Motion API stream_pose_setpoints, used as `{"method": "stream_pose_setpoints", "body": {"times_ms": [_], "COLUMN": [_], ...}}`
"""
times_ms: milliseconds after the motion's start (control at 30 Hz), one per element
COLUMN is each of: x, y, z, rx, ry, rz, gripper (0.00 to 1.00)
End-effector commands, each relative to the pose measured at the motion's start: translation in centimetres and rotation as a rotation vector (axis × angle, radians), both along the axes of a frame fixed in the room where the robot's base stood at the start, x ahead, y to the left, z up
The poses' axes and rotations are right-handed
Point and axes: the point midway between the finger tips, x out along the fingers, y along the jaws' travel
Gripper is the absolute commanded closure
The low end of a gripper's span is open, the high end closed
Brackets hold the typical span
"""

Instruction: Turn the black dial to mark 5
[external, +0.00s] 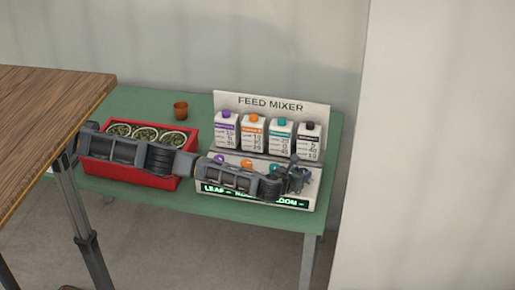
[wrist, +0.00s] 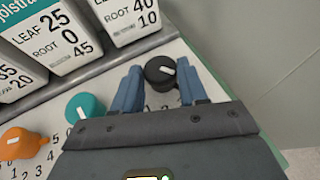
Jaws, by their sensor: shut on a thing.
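The black dial (wrist: 158,74) sits at the right end of the feed mixer's (external: 319,118) sloped panel. A short white pointer line shows on its top; the marks around it are partly hidden by the fingers, and I cannot read which one it points to. My gripper (wrist: 160,68) has its two blue-grey fingers on either side of the dial, shut on it. In the external view my gripper (external: 298,178) is at the right end of the panel and hides the black dial there.
Teal (wrist: 86,107) and orange (wrist: 22,143) dials stand left of the black one. Several labelled cartons (external: 253,135) stand behind the dials. A red crate (external: 150,186) with round green-topped items and a small brown pot (external: 181,110) share the green table (external: 240,205). A wooden table (external: 45,95) is at left.

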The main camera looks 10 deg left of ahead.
Motion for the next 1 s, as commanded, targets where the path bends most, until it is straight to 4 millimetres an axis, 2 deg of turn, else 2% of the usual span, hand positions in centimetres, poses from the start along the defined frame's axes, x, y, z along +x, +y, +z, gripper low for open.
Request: {"method": "stream_pose_setpoints", "body": {"times_ms": [667, 700, 900, 1000], "x": [0.00, 0.00, 0.00, 0.00], "y": [-0.07, -0.07, -0.09, -0.09], "z": [0.01, 0.01, 0.02, 0.02], "rx": [0.002, 0.001, 0.000, 0.000], "ry": [-0.001, 0.000, 0.000, 0.000], "rz": [0.046, 0.046, 0.045, 0.045], "gripper": [0.88, 0.55, 0.36, 0.34]}}
